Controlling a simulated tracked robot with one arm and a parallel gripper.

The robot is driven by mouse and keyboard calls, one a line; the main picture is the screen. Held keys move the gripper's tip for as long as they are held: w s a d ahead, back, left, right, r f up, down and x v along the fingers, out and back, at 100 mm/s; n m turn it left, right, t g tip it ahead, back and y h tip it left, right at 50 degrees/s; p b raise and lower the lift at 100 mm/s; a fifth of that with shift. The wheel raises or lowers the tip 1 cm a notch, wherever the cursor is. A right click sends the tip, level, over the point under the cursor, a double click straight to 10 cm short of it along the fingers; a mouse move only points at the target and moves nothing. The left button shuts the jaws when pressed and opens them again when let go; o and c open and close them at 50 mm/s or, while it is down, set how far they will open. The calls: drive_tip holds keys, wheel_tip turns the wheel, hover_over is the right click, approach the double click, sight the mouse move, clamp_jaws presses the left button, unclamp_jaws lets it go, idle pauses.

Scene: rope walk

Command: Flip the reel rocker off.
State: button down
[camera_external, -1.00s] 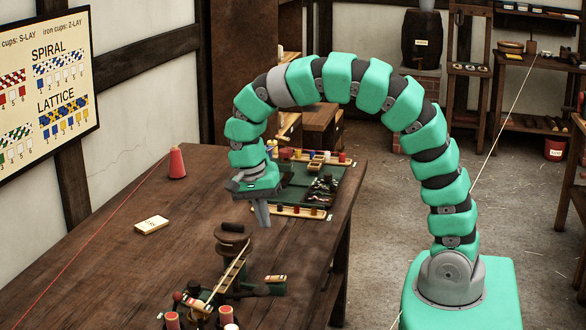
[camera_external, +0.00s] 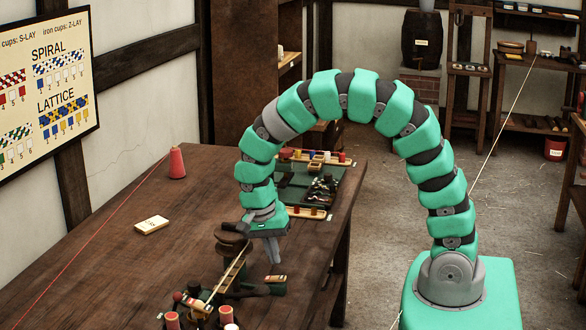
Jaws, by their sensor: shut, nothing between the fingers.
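A small dark block with a tan labelled top (camera_external: 276,280) sits at the right end of the rope-making rig, near the table's right edge. It may carry the reel rocker, but the rocker and its position are too small to make out. A dark brown round reel (camera_external: 231,242) stands at the back of the rig, to the left. My gripper (camera_external: 274,260) points down, shut and empty, just above and behind the labelled block. I cannot tell whether the fingertips touch it.
The rig's ladder-like strip (camera_external: 228,275) runs forward to several red-topped bobbins (camera_external: 226,314). A dark green tray (camera_external: 310,190) with small parts lies behind my gripper.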

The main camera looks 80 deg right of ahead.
sight(279, 276)
drive_tip(key=shift+x, duration=1.9)
